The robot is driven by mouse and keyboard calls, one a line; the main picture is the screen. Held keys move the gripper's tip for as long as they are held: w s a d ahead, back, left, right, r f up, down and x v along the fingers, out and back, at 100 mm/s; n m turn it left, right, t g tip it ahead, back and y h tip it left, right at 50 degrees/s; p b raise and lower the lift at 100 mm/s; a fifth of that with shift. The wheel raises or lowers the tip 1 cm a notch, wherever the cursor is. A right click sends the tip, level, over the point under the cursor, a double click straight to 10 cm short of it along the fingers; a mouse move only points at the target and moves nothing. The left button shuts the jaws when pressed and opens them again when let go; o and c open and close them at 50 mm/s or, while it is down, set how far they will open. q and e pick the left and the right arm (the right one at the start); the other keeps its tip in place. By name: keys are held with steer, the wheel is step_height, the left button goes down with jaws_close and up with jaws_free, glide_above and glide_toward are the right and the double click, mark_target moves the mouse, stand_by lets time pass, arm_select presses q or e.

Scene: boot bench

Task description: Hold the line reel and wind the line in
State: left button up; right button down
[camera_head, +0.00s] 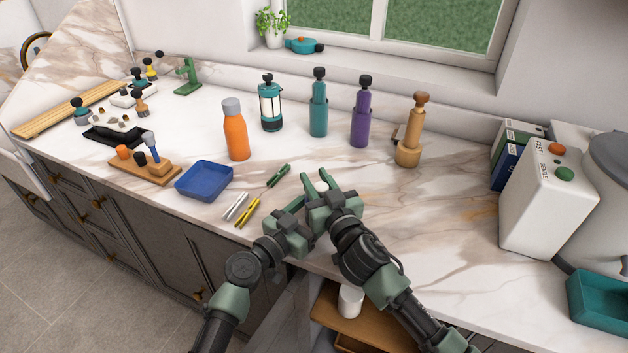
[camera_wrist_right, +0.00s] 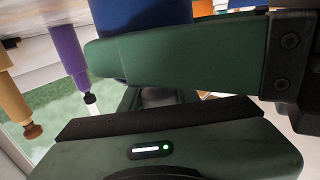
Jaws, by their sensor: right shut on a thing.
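My right gripper (camera_head: 317,180) is over the front part of the counter, fingers pointing to the back. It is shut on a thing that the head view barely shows. In the right wrist view a dark blue rounded thing (camera_wrist_right: 140,10) lies close against the green finger (camera_wrist_right: 180,62); it appears to be the line reel, mostly cut off and covered. My left gripper (camera_head: 290,216) is right beside the right one, over the counter's front edge. Its fingers are hidden, so I cannot tell its opening. I can make out no line and no crank.
Green, white and yellow clips (camera_head: 246,213) and a blue tray (camera_head: 204,181) lie left of my grippers. An orange bottle (camera_head: 235,130), a lantern (camera_head: 270,105) and several pump bottles stand behind. A white box (camera_head: 540,205) stands right. Counter between is clear.

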steer(key=shift+d+m+t+h, duration=0.2)
steer(key=shift+m+t+h, duration=0.1)
steer(key=shift+m+h, duration=0.3)
steer(key=c, duration=1)
jaws_free()
steer(key=shift+c, duration=0.2)
steer(key=shift+s, duration=0.1)
steer(key=v, duration=1.1)
steer(key=shift+s, duration=0.4)
steer(key=shift+d, duration=0.15)
